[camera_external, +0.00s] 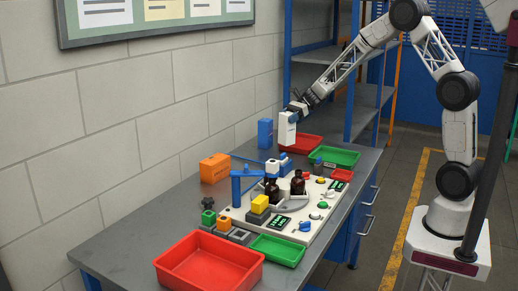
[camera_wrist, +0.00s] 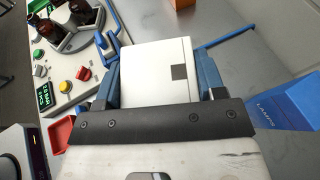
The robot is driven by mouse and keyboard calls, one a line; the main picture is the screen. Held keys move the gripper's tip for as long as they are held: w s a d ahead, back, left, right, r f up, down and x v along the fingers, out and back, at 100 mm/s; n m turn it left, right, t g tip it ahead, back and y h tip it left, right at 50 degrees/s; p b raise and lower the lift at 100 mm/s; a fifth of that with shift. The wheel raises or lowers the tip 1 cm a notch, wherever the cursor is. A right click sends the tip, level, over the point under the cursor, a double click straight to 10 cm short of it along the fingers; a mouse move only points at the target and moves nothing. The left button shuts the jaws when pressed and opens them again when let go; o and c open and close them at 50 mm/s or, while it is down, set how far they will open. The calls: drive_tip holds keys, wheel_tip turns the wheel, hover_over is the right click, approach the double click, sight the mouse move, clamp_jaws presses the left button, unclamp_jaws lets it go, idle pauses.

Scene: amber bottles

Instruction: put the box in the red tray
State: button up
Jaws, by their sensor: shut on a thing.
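My gripper (camera_external: 294,112) is shut on a white box (camera_external: 287,130), held above the far part of the table. In the wrist view the white box (camera_wrist: 155,72) lies between the two blue fingers of my gripper (camera_wrist: 158,80), with a dark square on its face. A red tray (camera_external: 302,146) lies at the far end of the table, just below and right of the held box. A larger red tray (camera_external: 208,262) stands at the near end. A red edge (camera_wrist: 58,134) shows at left in the wrist view; the rest is hidden.
A blue box (camera_external: 265,133) stands left of the held box; an orange box (camera_external: 214,168) stands near the wall. Green trays (camera_external: 335,156) (camera_external: 277,249) flank a white station (camera_external: 282,212) with amber bottles (camera_external: 298,185) and a blue arm-like fixture (camera_external: 238,188).

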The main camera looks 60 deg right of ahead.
drive_tip(key=s+d+f+m+t+h, duration=0.2)
drive_tip(key=s+d+m+t+h, duration=0.1)
drive_tip(key=s+d, duration=1.1)
drive_tip(key=shift+s+d+f+m+t, duration=0.3)
drive_tip(key=shift+m+t, duration=0.2)
drive_tip(key=shift+m, duration=0.2)
drive_tip(key=shift+w+d, duration=0.1)
drive_tip(key=w+d, duration=0.2)
drive_tip(key=w, duration=0.5)
drive_tip(key=w+d+f, duration=0.1)
drive_tip(key=w+d, duration=0.2)
drive_tip(key=w, duration=0.5)
drive_tip(key=shift+f, duration=0.2)
drive_tip(key=shift+w, duration=0.1)
drive_tip(key=shift+f, duration=1.9)
